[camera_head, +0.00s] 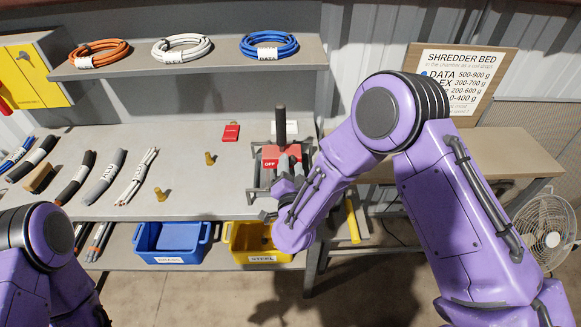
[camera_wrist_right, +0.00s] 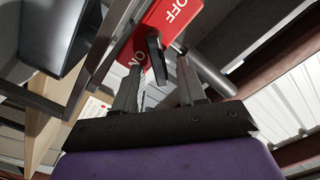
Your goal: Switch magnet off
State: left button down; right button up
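The magnet's red switch plate (camera_head: 270,158) sits on a grey metal frame at the right of the workbench. In the right wrist view the plate (camera_wrist_right: 172,22) reads OFF at its upper end and ON at its lower end. A dark switch lever (camera_wrist_right: 157,60) stands out from the plate, nearer the ON word. My right gripper (camera_wrist_right: 158,75) is open, with one finger on each side of the lever and visible gaps. In the head view my right gripper (camera_head: 287,178) is partly hidden at the frame. My left arm shows at lower left; its gripper is out of view.
A dark upright post (camera_head: 281,124) rises behind the red plate. Cable pieces (camera_head: 105,175) and small brass parts (camera_head: 209,158) lie on the bench (camera_head: 225,185). A blue bin (camera_head: 172,242) and a yellow bin (camera_head: 250,245) stand below. Cable coils lie on the upper shelf (camera_head: 215,62).

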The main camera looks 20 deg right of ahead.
jog(key=b+v, duration=0.2)
jog(key=v, duration=0.8)
jog(key=shift+s+b, duration=0.3)
jog(key=shift+b, duration=0.1)
jog(key=s+d+f+n+g+y, duration=0.2)
jog(key=s+d+f+g, duration=0.15)
jog(key=f, duration=0.55)
jog(key=s+d+f+n+g+y, duration=0.1)
jog(key=s+d+f+n+g, duration=0.3)
jog(key=f, duration=0.5)
jog(key=s+d+f+g, duration=0.3)
jog(key=s+d+f, duration=0.1)
jog(key=s, duration=0.4)
jog(key=s+d+f+m+g+h, duration=0.1)
jog(key=s+d+f+g, duration=0.2)
jog(key=s, duration=0.6)
notch_tip(320, 180, down, 2)
jog(key=shift+d+f+g, duration=0.15)
jog(key=shift+d+g, duration=0.2)
jog(key=shift+d, duration=0.45)
